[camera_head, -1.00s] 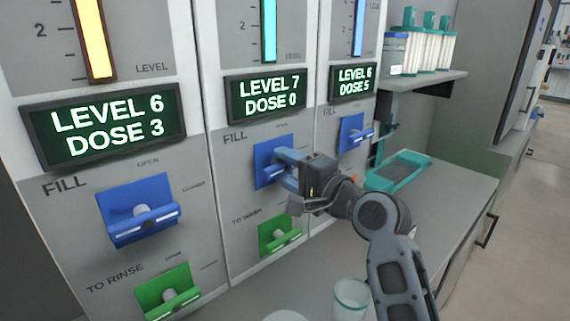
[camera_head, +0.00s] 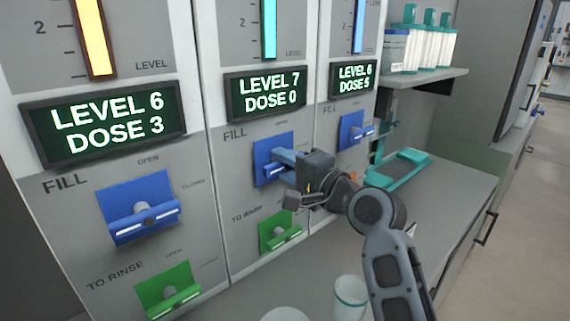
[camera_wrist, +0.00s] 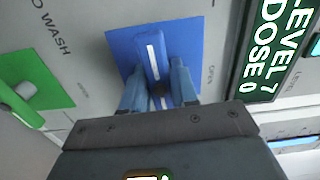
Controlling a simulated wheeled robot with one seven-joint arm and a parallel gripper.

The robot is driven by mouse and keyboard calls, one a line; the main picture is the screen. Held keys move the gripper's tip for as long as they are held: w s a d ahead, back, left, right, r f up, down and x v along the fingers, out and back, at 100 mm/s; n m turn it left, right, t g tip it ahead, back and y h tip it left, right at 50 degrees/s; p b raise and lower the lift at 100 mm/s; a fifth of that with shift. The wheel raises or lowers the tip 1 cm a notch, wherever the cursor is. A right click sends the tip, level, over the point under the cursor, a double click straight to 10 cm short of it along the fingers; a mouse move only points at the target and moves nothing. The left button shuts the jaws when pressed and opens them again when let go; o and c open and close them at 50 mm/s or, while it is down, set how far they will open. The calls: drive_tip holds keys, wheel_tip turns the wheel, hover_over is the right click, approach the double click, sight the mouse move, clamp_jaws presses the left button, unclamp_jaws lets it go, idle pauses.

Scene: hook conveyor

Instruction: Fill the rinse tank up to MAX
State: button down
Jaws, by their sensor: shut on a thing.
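My gripper (camera_head: 292,163) is shut on the lever of the middle column's blue FILL valve (camera_head: 264,160). In the wrist view the fingers (camera_wrist: 160,88) sit on both sides of the blue lever (camera_wrist: 155,52), on its blue plate (camera_wrist: 118,50). The middle display (camera_head: 266,92) reads LEVEL 7, DOSE 0, with a cyan level bar (camera_head: 269,30) above. The left display (camera_head: 104,122) reads LEVEL 6, DOSE 3, with a yellow bar (camera_head: 95,40). The right display (camera_head: 353,80) reads LEVEL 6, DOSE 5. A green TO RINSE valve (camera_head: 168,295) is on the left column. Any MAX mark is out of view.
A green TO WASH valve (camera_head: 280,232) is below my gripper. Other blue FILL valves are on the left (camera_head: 140,208) and right (camera_head: 352,131) columns. A cup (camera_head: 349,298) stands below my arm. A teal stand (camera_head: 400,168) is on the counter behind.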

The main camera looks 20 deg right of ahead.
drive_tip(key=shift+f, duration=0.1)
drive_tip(key=n+b, duration=0.2)
drive_tip(key=n, duration=0.2)
drive_tip(key=shift+f, duration=0.1)
drive_tip(key=n+b, duration=0.2)
drive_tip(key=n, duration=0.3)
idle(0.6)
drive_tip(key=c, duration=1)
unclamp_jaws()
drive_tip(key=shift+o, duration=0.2)
drive_tip(key=b+v, duration=0.1)
drive_tip(key=v, duration=0.6)
drive_tip(key=shift+s+d, duration=0.15)
drive_tip(key=shift+s, duration=0.2)
